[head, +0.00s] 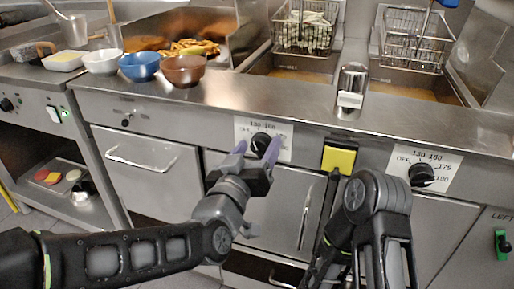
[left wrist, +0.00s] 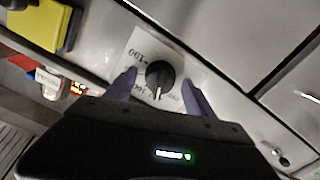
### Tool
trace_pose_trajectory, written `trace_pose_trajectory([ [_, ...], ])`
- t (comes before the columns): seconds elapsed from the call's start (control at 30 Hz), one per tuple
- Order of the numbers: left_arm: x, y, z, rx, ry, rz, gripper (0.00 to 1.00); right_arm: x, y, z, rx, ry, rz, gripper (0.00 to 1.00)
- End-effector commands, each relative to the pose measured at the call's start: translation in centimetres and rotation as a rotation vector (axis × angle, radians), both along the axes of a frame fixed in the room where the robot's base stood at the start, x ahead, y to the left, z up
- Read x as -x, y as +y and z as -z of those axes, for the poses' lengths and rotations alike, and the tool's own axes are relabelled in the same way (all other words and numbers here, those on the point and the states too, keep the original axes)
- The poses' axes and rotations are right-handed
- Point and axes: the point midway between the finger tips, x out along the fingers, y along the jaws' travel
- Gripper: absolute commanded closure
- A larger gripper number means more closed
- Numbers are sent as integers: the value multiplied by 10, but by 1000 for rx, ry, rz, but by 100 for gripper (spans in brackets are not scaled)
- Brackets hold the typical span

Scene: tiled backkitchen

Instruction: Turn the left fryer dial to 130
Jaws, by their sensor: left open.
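The left fryer dial (head: 262,142) is a black knob on a white label plate (head: 283,129) marked 130, 160 and more on the steel front. It also shows in the left wrist view (left wrist: 159,74), where its pale pointer mark is visible. My left gripper (head: 257,147) is open, with its purple fingers on either side of the dial. In the left wrist view the fingertips (left wrist: 158,76) flank the knob with a visible gap. Part of the label is hidden by the fingers. My right arm shows in the head view, but its fingers cannot be made out.
A second dial (head: 422,174) with a similar label sits to the right. A yellow block (head: 339,159) is on the front between them. Drawer handles (head: 142,160) stick out below.

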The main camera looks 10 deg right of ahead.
Motion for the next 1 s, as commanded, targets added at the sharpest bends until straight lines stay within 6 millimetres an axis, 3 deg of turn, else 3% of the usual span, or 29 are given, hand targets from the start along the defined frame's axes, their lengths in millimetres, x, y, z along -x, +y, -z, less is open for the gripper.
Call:
trace_pose_trajectory([
  [0.27,7,4,-1,1,-1,1,37,0,0,-2,0,0,0,64],
  [0.7,61,38,-2,1,-1,0,37,3,3,-11,-4,5,-6,64],
  [1.0,66,42,0,0,0,0,37,3,3,-11,-5,5,-8,64],
])
